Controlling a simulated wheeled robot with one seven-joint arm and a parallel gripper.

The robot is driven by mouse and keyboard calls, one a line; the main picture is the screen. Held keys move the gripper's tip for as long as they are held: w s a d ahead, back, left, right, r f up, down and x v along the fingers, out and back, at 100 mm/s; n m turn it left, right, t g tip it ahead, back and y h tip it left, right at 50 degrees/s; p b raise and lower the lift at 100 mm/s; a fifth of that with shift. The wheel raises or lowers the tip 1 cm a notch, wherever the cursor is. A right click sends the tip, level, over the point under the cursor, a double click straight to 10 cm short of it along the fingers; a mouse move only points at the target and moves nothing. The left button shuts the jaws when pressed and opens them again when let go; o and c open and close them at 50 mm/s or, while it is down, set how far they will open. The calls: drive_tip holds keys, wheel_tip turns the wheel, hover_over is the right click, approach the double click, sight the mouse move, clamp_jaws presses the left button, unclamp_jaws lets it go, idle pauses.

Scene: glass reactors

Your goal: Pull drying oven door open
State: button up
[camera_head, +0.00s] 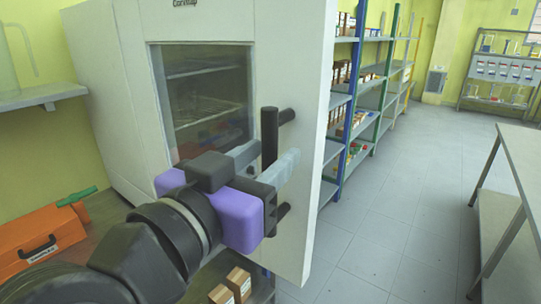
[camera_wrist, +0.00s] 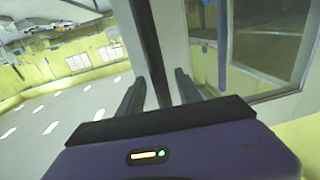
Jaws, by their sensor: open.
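The drying oven (camera_head: 92,95) is a large white cabinet at the left of the head view. Its white door (camera_head: 303,70) has a glass window (camera_head: 207,95) with shelves visible behind it. I cannot tell for sure whether the door is fully closed. A black vertical bar handle (camera_head: 269,130) stands off the door near its right edge. My gripper (camera_head: 272,155) has a purple body and is open, with its fingers on either side of the handle. In the wrist view the handle (camera_wrist: 149,45) runs between the fingertips (camera_wrist: 160,78); contact is unclear.
An orange toolbox (camera_head: 40,240) sits at lower left, beneath a small wall shelf (camera_head: 40,96). Small boxes (camera_head: 232,285) lie below the oven. Shelving racks (camera_head: 350,90) stand behind the door's right edge. A grey table (camera_head: 520,160) is at right, with clear floor (camera_head: 390,215) between.

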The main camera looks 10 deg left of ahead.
drive_tip(key=b+v, duration=0.1)
drive_tip(key=v, duration=0.5)
drive_tip(key=shift+s, duration=0.35)
drive_tip(key=shift+a, duration=0.15)
